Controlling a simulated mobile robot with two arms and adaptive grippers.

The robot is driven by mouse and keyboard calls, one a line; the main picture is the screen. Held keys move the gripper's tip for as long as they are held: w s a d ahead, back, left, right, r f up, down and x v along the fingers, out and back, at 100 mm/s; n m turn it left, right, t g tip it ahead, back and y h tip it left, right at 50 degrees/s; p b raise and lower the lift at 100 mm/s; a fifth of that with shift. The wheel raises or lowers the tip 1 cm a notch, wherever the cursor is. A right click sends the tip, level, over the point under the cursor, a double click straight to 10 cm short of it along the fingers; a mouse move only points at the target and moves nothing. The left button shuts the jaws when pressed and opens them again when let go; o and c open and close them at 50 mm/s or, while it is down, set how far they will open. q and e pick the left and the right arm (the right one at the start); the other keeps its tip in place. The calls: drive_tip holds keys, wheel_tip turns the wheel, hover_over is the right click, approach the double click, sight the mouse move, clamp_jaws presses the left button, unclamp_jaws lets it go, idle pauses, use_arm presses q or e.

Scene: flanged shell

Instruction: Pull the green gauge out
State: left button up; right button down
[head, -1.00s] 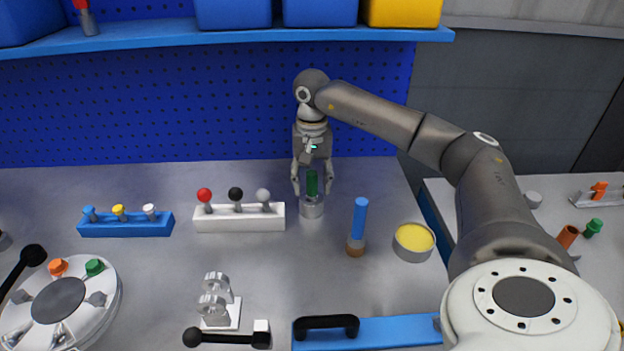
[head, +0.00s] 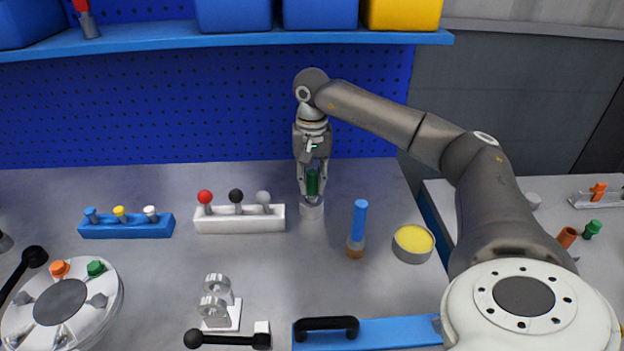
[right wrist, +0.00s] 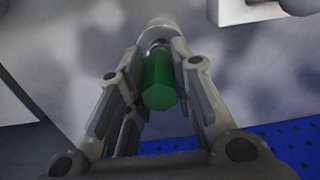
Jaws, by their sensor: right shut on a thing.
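The green gauge (head: 312,183) stands upright in a small grey cylindrical holder (head: 312,209) on the table, near the pegboard. My right gripper (head: 312,188) points down over it and is shut on its green handle, with one finger on each side. The right wrist view shows the end of the green gauge (right wrist: 159,82) between the two fingers (right wrist: 160,85), with the pale holder (right wrist: 160,35) beyond it. How deep the gauge sits in the holder is hidden. My left gripper is not in view.
A white block with red, black and grey knobs (head: 240,223) stands just left of the holder. A blue-handled gauge (head: 360,222) and a yellow-filled cup (head: 413,243) stand to the front right. A blue shelf (head: 230,38) with bins hangs above the pegboard.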

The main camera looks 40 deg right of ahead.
drive_tip(key=shift+r+p, duration=2.5)
drive_tip(key=shift+r, duration=0.65)
